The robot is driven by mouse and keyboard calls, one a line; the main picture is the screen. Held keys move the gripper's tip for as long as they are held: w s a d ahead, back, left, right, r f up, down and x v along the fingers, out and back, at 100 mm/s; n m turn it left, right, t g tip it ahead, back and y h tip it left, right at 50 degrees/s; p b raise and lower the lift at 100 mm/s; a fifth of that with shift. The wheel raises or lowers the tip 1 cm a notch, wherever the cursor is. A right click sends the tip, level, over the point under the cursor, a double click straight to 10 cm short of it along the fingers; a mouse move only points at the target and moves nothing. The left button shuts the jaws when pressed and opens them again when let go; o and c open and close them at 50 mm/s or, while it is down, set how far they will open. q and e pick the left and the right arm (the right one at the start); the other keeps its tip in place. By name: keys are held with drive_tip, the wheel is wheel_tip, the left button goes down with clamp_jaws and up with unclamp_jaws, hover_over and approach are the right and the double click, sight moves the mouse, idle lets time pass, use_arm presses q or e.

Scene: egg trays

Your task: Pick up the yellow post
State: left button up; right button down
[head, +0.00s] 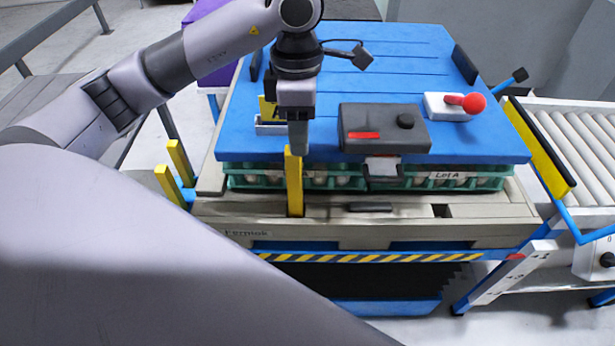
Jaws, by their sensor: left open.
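A yellow post (294,188) stands upright at the front edge of the beige pallet (345,234), left of its middle. My left gripper (298,146) points down from above, with its fingertips at the top of this post. The jaws are open; I cannot tell whether they touch the post or are around it. Two more yellow posts (180,163) (168,186) stand to the left of the pallet. Another yellow piece (267,110) is partly hidden behind the gripper. My right gripper is not in view.
A blue lid (400,60) covers green egg trays (345,185) on the pallet. A dark box (384,127) and a white box with a red knob (448,106) sit on the lid. A roller conveyor (575,130) stands right, a railing (45,38) upper left.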

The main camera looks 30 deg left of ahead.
sight(293, 159)
use_arm(q)
drive_tip(key=shift+a+f, duration=0.1)
drive_tip(key=shift+a, duration=0.15)
drive_tip(key=shift+s+f, duration=0.15)
drive_tip(key=shift+f, duration=0.15)
drive_tip(key=f, duration=0.4)
drive_tip(key=f+p, duration=0.1)
drive_tip(key=shift+s+a+f, duration=0.25)
drive_tip(key=shift+f, duration=0.15)
clamp_jaws()
